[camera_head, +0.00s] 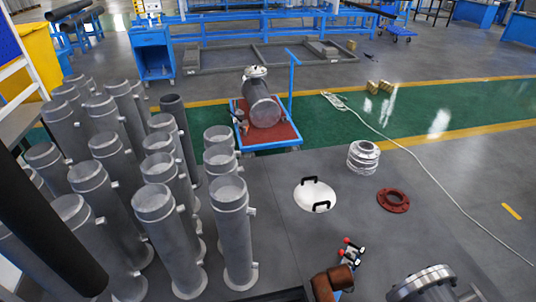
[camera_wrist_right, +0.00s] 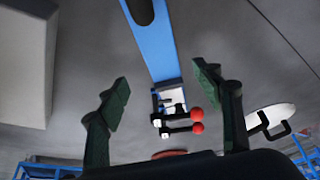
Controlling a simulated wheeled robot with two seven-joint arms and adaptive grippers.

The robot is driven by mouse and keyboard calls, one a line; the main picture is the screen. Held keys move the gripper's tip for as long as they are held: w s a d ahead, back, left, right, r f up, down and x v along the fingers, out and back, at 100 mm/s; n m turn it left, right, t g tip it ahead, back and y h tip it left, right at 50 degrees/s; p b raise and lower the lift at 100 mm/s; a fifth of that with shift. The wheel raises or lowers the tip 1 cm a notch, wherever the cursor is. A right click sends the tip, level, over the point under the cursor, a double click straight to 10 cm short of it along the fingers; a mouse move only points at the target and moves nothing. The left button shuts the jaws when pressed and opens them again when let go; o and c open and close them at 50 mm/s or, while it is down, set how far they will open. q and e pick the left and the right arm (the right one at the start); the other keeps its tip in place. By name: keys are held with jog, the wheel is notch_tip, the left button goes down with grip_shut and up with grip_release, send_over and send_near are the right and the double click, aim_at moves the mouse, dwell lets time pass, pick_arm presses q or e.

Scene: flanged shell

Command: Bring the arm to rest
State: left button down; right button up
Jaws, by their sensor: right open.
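My right gripper (camera_wrist_right: 160,80) is open in the right wrist view. Its two green-padded fingers stand well apart with nothing held between them. Beyond the fingers is a clamp (camera_wrist_right: 180,124) with red-knobbed black levers, at the end of a blue bar (camera_wrist_right: 150,42). The red knobs (camera_head: 351,246) also show low in the head view, beside a rusty brown cylindrical part (camera_head: 330,284). A grey flanged part (camera_head: 424,281) with bolt holes is cut off by the bottom edge. I cannot make out either gripper in the head view.
Several upright grey pipes (camera_head: 232,235) crowd the left. A white disc (camera_head: 316,196) with black handles, a red ring (camera_head: 393,200) and stacked metal flanges (camera_head: 363,157) lie on the floor. A blue cart (camera_head: 265,145) carries a grey cylinder. Open floor lies at the right.

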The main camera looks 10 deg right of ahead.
jog(key=b+x, duration=0.1)
jog(key=x, duration=0.3)
jog(key=shift+s, duration=0.15)
jog(key=b+x, duration=0.2)
jog(key=x, duration=0.3)
jog(key=shift+b, duration=0.3)
jog(key=shift+r, duration=0.15)
jog(key=shift+r+p, duration=0.45)
jog(key=shift+r, duration=0.05)
pick_arm(q)
jog(key=w, duration=0.6)
jog(key=shift+w+d, duration=0.3)
jog(key=shift+d, duration=0.15)
